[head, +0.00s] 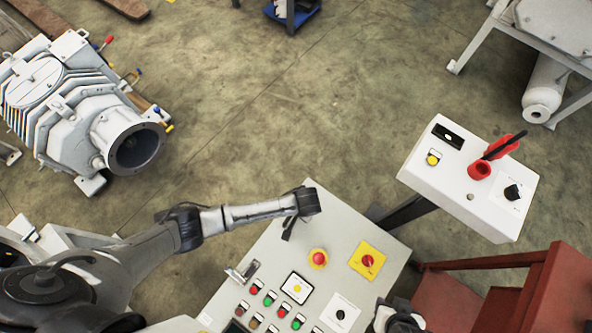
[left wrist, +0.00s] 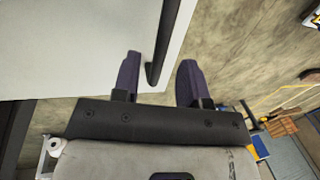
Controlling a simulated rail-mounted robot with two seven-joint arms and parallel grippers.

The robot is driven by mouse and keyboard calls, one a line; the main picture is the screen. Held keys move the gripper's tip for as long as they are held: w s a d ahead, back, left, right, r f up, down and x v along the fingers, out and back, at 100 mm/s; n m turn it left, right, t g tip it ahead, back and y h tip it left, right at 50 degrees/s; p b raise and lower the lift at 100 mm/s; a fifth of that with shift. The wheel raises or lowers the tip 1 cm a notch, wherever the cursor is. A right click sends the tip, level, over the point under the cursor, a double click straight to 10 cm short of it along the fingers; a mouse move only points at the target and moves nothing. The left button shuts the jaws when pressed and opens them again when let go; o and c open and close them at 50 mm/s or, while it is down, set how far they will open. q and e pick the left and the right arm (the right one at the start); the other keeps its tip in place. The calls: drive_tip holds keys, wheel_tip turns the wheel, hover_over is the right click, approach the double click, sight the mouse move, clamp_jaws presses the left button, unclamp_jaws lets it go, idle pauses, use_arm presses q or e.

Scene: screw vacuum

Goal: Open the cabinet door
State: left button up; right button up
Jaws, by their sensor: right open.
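The control cabinet (head: 250,240) stands at the bottom centre of the head view, with its sloped grey panel of buttons facing up. Its door is not clearly seen there. In the left wrist view a white flat face (left wrist: 75,45), which looks like the cabinet door, carries a long dark bar handle (left wrist: 172,35). My left gripper (left wrist: 161,62) is open, with the lower end of the handle between its two fingers. I cannot tell whether either finger touches it. My right gripper (head: 398,318) is open at the bottom edge of the head view, beside the panel's right side, partly cut off.
A white control box (head: 468,190) with a red holder stands right of the cabinet. Red metal steps (head: 500,285) are at the lower right. A large grey pump (head: 85,110) stands at the left. The concrete floor (head: 270,100) beyond the cabinet is clear.

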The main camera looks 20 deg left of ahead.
use_arm(q)
drive_tip(key=shift+a+f+b, duration=0.15)
drive_tip(key=shift+f+b, duration=0.15)
drive_tip(key=shift+f, duration=0.65)
clamp_jaws()
